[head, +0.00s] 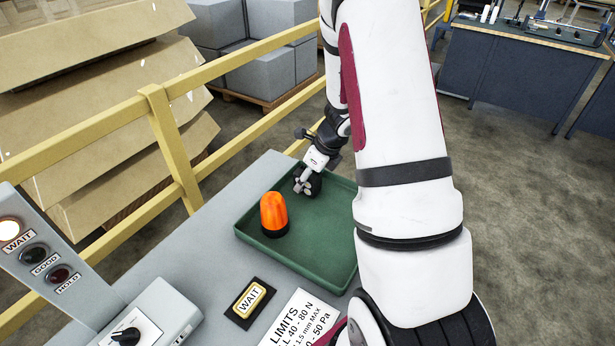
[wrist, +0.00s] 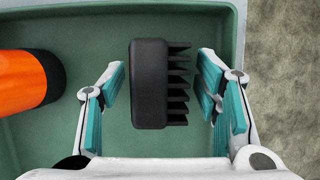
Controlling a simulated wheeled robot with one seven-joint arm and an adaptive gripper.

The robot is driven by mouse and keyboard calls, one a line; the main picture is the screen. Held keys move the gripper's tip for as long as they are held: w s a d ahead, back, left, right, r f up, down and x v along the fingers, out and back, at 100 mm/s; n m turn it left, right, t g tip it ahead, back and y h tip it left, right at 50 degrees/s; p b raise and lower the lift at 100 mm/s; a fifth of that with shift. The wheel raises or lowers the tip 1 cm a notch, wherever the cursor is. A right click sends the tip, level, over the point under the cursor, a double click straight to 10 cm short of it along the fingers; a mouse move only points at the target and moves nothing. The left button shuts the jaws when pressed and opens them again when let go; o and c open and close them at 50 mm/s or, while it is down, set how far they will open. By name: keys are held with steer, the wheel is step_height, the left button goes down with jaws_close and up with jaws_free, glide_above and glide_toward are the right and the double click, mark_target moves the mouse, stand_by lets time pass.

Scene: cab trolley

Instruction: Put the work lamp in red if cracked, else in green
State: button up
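A black block with a row of fins along its right side, which looks like the work lamp (wrist: 148,90), lies in the green tray (head: 338,276). In the wrist view it sits between the two fingers of my gripper (wrist: 162,68). The fingers are apart, with a gap on both sides of the block. In the head view my gripper (head: 306,184) is low over the tray's far left part and mostly hides the lamp. The lamp's lens face is not visible, so I cannot tell whether it is cracked. No red container is in view.
An orange beacon (head: 274,212) with a black base stands in the tray, left of my gripper. A panel has a lit WAIT light (head: 10,229) and dark GOOD and HOLD lights. A WAIT plate (head: 250,299) and a LIMITS card (head: 301,322) lie in front. A yellow railing (head: 172,145) runs behind.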

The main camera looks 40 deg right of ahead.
steer(key=p+v, duration=0.2)
steer(key=v, duration=1)
steer(key=s+a+r+n+y, duration=0.1)
steer(key=a+r+n, duration=0.7)
steer(key=a+r, duration=0.15)
steer(key=s+a+r+n+h, duration=0.1)
steer(key=s+a+r+n, duration=0.4)
steer(key=s+n, duration=0.4)
steer(key=s+a+r+n+h, duration=0.1)
steer(key=s+a+r+n, duration=0.4)
steer(key=n, duration=1)
steer(key=shift+s+a+r+t+h, duration=0.35)
steer(key=shift+s+a, duration=0.7)
steer(key=shift+s, duration=1.2)
